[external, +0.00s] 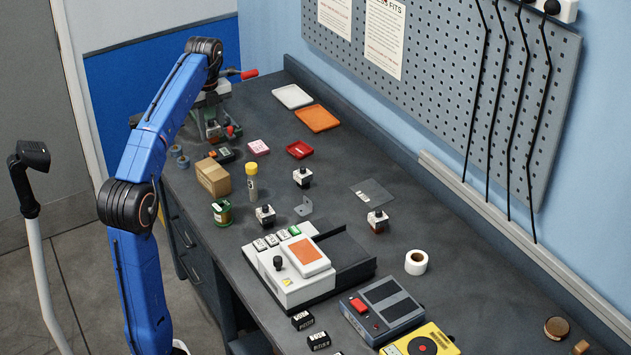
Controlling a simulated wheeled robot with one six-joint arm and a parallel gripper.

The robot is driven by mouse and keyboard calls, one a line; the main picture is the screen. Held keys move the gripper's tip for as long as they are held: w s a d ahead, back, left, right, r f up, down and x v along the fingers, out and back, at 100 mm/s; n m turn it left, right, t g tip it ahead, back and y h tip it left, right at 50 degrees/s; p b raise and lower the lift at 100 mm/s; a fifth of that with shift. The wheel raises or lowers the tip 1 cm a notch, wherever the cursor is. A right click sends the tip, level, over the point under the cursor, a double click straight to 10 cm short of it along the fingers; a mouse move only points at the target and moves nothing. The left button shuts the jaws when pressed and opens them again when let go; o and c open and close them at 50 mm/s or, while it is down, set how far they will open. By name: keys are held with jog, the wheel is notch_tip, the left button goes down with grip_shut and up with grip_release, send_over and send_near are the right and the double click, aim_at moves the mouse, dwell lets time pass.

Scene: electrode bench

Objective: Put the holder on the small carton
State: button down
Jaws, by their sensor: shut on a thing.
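The small carton (213,177) is a brown box standing on the left part of the bench, near its front edge. My arm rises at the left, and its wrist is high over the far left end of the bench. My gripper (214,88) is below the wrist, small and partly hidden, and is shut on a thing. A dark piece with a red end (249,73) sticks out to the right there; it may be the holder, but I cannot tell surely. My gripper is beyond the carton and apart from it. The top of the carton looks bare.
A yellow-capped tube (251,182) and a green jar (222,212) stand close to the carton. A pink block (259,147) and a red tray (300,150) lie behind it. A grey vise-like device (208,125) stands at the far left end. A white machine (295,268) is mid-bench.

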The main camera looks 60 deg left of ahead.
jog(key=shift+s+d+r, duration=0.1)
jog(key=shift+s+r, duration=0.1)
jog(key=shift+s, duration=0.35)
jog(key=shift+s+f, duration=0.2)
send_near(212, 169)
jog(key=shift+f, duration=2.7)
jog(key=shift+f, duration=0.15)
jog(key=c, duration=1.2)
grip_release()
notch_tip(212, 169, up, 12)
jog(key=shift+r, duration=0.15)
